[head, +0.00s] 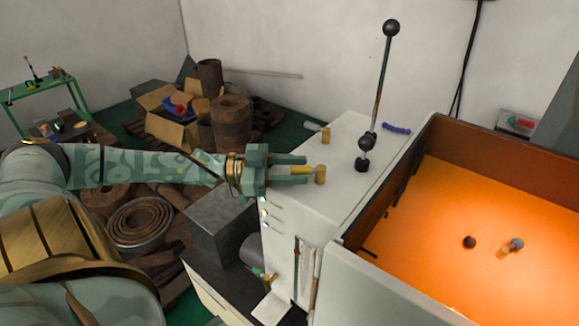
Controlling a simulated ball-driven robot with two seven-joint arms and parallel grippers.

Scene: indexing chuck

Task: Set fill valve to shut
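A small valve with a brass-coloured body (320,175) and a yellow handle (300,170) sits on the white cabinet top near its left edge. My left gripper (298,171) reaches in from the left, with one finger on each side of the yellow handle. The fingers stand apart, and a narrow gap seems to show between them and the handle. A similar valve (325,134) with a pale handle stands farther back on the same top. No label shows which one is the fill valve. My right gripper is out of view.
A tall black-knobbed lever (380,85) rises from the white cabinet (345,150). A glowing orange tank (480,140) lies to the right. Dark blocks (222,225) and coiled rusty parts (140,222) lie below my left arm. A blue handle (397,128) lies behind the lever.

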